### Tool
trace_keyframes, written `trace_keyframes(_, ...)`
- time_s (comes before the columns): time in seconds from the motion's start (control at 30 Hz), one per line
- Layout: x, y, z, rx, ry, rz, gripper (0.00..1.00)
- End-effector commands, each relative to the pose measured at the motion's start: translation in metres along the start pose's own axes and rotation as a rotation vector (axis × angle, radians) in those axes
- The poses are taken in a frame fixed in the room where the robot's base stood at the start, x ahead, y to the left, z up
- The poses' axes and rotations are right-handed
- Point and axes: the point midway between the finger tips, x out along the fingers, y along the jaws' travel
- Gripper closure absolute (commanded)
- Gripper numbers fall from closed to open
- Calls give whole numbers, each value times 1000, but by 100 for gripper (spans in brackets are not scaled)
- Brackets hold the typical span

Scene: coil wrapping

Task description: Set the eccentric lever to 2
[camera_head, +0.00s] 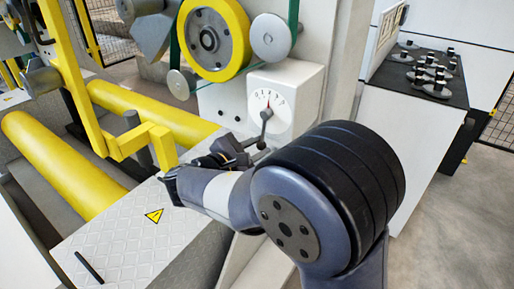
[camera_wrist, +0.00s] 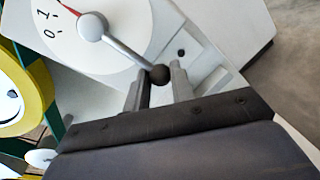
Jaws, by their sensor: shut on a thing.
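The eccentric lever (camera_wrist: 122,48) is a grey arm with a round pivot and a dark ball knob (camera_wrist: 160,75) at its end. In the head view the lever (camera_head: 264,127) hangs down from a white dial box (camera_head: 306,82). Its red pointer (camera_head: 268,101) points roughly upward. In the wrist view the red pointer (camera_wrist: 70,9) stands past the 1; the mark it points to is cut off by the top edge. My gripper (camera_wrist: 159,82) is shut on the lever at its knob, one finger on each side. In the head view my gripper (camera_head: 248,149) is partly hidden by my wrist.
A yellow-rimmed wheel (camera_head: 239,40) and grey pulleys with a green belt (camera_head: 294,12) are above the dial. Yellow rollers (camera_head: 62,165) and a yellow bracket (camera_head: 128,143) are to the left. A black-topped cabinet (camera_head: 411,120) stands right; floor before it is clear.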

Motion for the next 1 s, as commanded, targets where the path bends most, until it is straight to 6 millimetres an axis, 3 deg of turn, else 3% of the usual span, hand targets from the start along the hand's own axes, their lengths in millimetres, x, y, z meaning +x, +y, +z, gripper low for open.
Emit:
trace_keyframes(0.03, 0, -1, 0, 1, -1, -3, 100)
trace_keyframes(0.07, 0, -1, 0, 1, -1, -3, 76)
trace_keyframes(0.3, 0, 0, 0, -1, -1, -2, 56)
trace_keyframes(0.67, -7, 1, 0, -2, 1, 1, 55)
trace_keyframes(1.0, -68, 2, 2, -3, 2, 3, 55)
